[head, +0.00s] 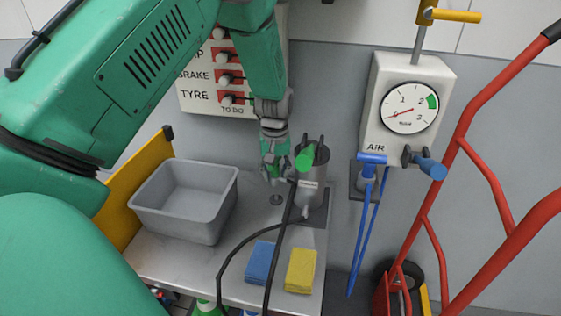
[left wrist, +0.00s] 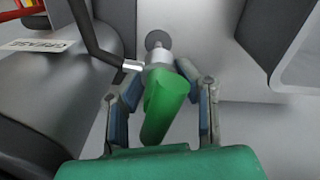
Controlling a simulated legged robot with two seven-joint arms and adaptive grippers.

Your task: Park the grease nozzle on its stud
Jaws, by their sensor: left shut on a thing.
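The grease nozzle (left wrist: 165,105) has a green handle and a pale metal collar with a black hose joined at its side. My left gripper (left wrist: 158,108) has its fingers on both sides of the handle, and the nozzle leans between them. In the head view my left gripper (head: 276,172) points down over the bench, just left of the grease canister (head: 313,185). A small round grey stud (head: 276,200) stands on the bench below the gripper. In the left wrist view the stud (left wrist: 157,38) shows just beyond the collar; contact cannot be told. My right gripper is out of view.
A grey bin (head: 185,222) stands left on the bench (head: 236,262). A blue sponge (head: 260,262) and a yellow one (head: 300,271) lie at the front. The black hose (head: 235,250) loops across the bench.

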